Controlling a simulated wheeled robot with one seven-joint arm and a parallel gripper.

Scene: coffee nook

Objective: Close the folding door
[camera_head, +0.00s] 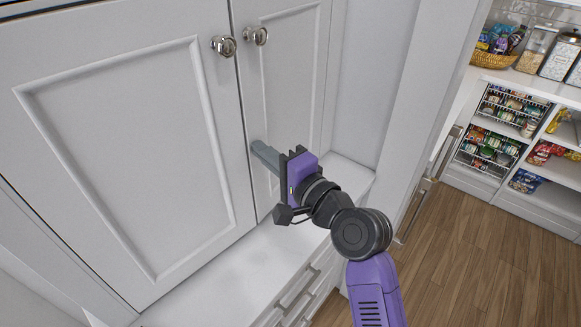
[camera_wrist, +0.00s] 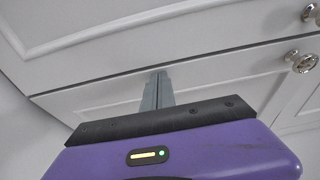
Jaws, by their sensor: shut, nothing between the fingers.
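The folding door shows as two white framed panels, a wide left panel (camera_head: 130,150) and a narrower right panel (camera_head: 285,95). Each has a round metal knob near their shared seam: the left knob (camera_head: 223,45) and the right knob (camera_head: 255,35). The panels look nearly in line; I cannot tell how far they stand from fully closed. My gripper (camera_head: 258,150) is shut and empty, its tips at the right panel just beside the seam, below the knobs. In the wrist view my gripper (camera_wrist: 159,76) points at the seam; contact is unclear.
A white counter ledge (camera_head: 235,270) lies under the panels, with drawers and bar handles (camera_head: 297,288) below. A white wall post (camera_head: 425,90) stands to the right. Beyond it are pantry shelves (camera_head: 510,85) with baskets and jars. The wooden floor (camera_head: 480,260) is clear at right.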

